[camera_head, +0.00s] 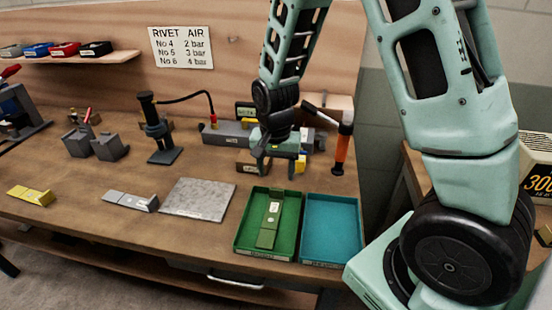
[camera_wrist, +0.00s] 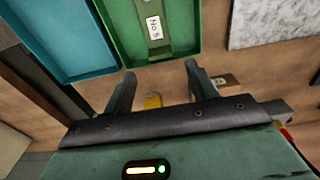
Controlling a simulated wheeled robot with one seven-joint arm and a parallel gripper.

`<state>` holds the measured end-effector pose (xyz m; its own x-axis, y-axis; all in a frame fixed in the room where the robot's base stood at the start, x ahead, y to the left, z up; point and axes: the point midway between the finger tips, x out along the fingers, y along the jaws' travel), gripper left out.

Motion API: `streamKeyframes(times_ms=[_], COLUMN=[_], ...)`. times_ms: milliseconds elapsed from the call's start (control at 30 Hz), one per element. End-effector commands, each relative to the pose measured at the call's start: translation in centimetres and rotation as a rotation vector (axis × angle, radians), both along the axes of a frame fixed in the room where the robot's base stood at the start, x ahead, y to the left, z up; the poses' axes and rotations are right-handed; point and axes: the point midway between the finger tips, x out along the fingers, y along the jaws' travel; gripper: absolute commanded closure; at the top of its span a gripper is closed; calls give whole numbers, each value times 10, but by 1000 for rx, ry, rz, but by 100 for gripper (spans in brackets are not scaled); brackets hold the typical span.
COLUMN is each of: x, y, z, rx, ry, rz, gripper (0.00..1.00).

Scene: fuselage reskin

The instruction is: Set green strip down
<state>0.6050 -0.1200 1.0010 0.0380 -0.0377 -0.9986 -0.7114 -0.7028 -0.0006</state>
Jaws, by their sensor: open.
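My gripper (camera_head: 277,167) is just beyond the tray's far edge, above the bench. In the wrist view my gripper (camera_wrist: 157,75) has its two fingers wide apart with nothing held between them. The fingertips are apart from the strip.
A teal tray (camera_head: 331,230) stands right of the green tray. A grey plate (camera_head: 198,199) lies to its left, then a grey strip (camera_head: 130,201) and a yellow strip (camera_head: 31,195). An orange-handled tool (camera_head: 341,150) and a grey block (camera_head: 226,133) stand behind.

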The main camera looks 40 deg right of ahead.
Motion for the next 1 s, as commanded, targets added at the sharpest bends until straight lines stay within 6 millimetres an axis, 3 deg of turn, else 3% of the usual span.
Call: streamKeyframes(times_ms=[100,300,367,433,567,600,700,833,1000], x=[0,-1,-5,-16,-67,-89,-144,-196,-216], y=[1,2,11,35,105,126,162,179,183], z=[21,41,46,54,78,85,99,105,106], rx=[0,1,8,28,74,82,82,60,45], ry=[-4,-1,-1,2,6,7,9,15,20], rz=[0,3,38,146,536,681,1028,1341,1474], gripper=[42,42,42,42,42,42,42,42,42])
